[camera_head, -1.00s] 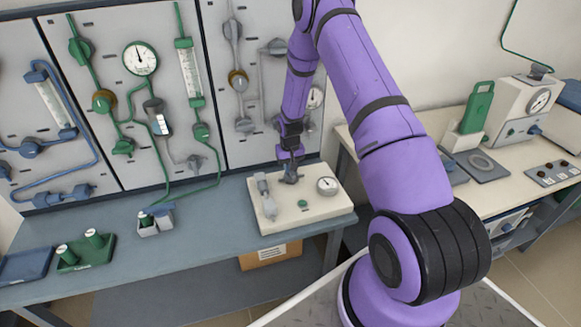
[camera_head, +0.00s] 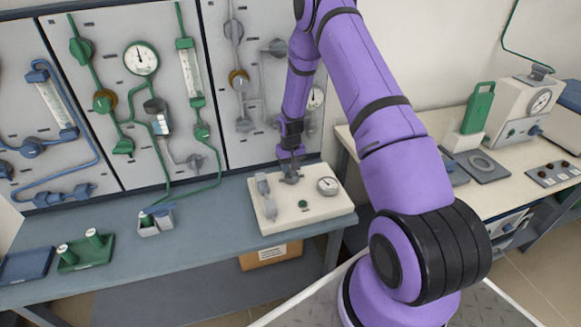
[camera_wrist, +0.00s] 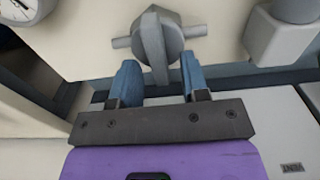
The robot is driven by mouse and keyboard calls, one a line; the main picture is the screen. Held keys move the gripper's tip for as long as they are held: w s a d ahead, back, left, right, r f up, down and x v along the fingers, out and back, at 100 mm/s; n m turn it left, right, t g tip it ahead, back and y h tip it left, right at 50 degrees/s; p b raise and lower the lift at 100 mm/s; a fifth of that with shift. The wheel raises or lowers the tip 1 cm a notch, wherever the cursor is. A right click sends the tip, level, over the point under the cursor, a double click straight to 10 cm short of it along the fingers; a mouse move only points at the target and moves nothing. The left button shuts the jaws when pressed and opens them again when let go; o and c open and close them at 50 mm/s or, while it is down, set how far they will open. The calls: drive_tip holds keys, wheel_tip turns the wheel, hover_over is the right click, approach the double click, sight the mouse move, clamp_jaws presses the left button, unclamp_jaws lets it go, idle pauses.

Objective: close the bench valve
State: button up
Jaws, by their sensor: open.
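The bench valve (camera_wrist: 155,42) is a grey round body with a flat lever handle and short pipe stubs, on the face of a cream bench unit (camera_head: 322,208). In the head view the valve (camera_head: 290,178) is partly hidden by my gripper (camera_head: 291,160). In the wrist view my gripper (camera_wrist: 159,66) is open, its two blue fingers pointing at the valve. The end of the lever reaches between the fingertips, with a gap visible on both sides. I cannot tell whether either finger touches it.
On the same unit are a gauge (camera_head: 327,185), a green button (camera_head: 303,204) and a second grey fitting (camera_head: 269,206). Panels with pipes and valves stand behind (camera_head: 255,140). The blue-grey bench (camera_head: 205,240) has free room to the left of the unit.

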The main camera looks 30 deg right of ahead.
wheel_tip(320, 180, up, 11)
drive_tip(key=shift+f, duration=0.2)
idle(0.8)
drive_tip(key=s+a+r+t, duration=0.1)
drive_tip(key=s+a+r, duration=0.25)
drive_tip(key=r, duration=0.55)
drive_tip(key=s+a+r+n+t, duration=0.15)
drive_tip(key=s+r, duration=0.25)
drive_tip(key=r, duration=0.6)
drive_tip(key=s+a+r, duration=0.3)
drive_tip(key=a+r, duration=0.1)
drive_tip(key=r, duration=0.5)
drive_tip(key=s+a+r+t, duration=0.1)
drive_tip(key=s+a+r, duration=0.1)
drive_tip(key=s, duration=0.6)
drive_tip(key=s+a+r+n, duration=0.1)
drive_tip(key=s+a+r, duration=0.1)
drive_tip(key=s+r, duration=0.3)
drive_tip(key=s+a+r+t, duration=0.1)
drive_tip(key=s+a+r, duration=0.1)
drive_tip(key=s, duration=1)
drive_tip(key=shift+s+a+r+t, duration=0.2)
drive_tip(key=shift+s+r+t, duration=0.15)
drive_tip(key=shift+r, duration=0.55)
drive_tip(key=shift+w+n, duration=0.1)
drive_tip(key=shift+n, duration=0.15)
